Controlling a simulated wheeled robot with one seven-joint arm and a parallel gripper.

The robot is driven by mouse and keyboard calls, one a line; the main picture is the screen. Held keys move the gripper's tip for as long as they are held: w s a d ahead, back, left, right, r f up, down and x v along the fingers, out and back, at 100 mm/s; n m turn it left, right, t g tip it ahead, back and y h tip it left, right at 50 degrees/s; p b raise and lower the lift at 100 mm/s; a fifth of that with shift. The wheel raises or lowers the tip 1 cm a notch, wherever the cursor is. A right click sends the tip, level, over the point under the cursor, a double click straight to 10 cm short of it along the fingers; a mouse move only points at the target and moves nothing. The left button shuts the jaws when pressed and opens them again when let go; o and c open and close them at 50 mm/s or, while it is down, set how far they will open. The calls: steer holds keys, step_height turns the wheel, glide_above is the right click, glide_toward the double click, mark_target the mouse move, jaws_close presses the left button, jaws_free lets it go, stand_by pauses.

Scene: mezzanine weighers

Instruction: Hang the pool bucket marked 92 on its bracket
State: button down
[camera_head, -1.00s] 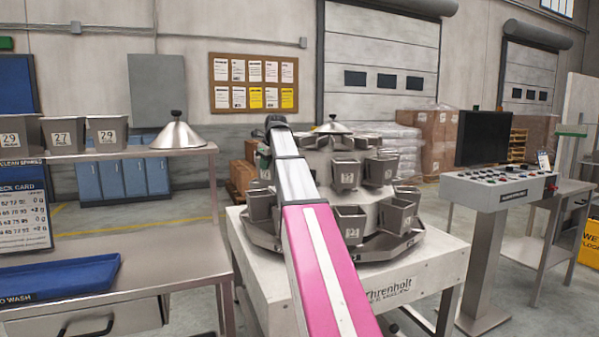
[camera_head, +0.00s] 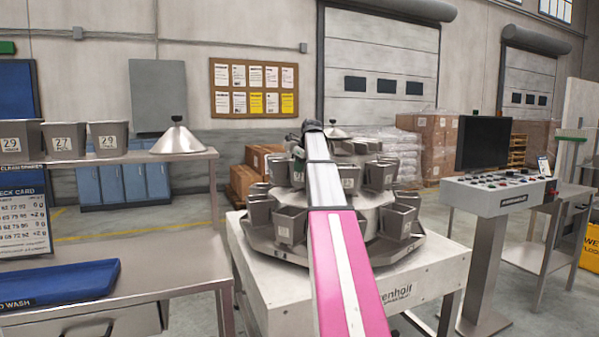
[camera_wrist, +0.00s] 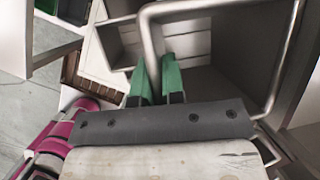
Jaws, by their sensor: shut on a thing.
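My gripper (camera_wrist: 157,80) has green fingers, close together around a grey metal rod (camera_wrist: 150,45) in the wrist view. The rod forms a loop beside the grey walls of a bucket (camera_wrist: 215,90). No number shows on that bucket there. Grey buckets hang around the weigher in two tiers, including one at front left (camera_head: 290,225) and one at right (camera_head: 397,220). Their labels are too small to read surely. I cannot make out the mark 92 or an empty bracket.
Several spare buckets marked 29 and 27 (camera_head: 64,141) stand on a shelf at left, beside a metal cone (camera_head: 179,138). A blue tray (camera_head: 60,283) lies on the lower bench. A control console (camera_head: 500,195) stands at right.

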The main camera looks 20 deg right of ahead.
steer(key=shift+f, duration=0.75)
steer(key=c, duration=1.2)
jaws_free()
steer(key=shift+f, duration=0.1)
steer(key=v, duration=1.2)
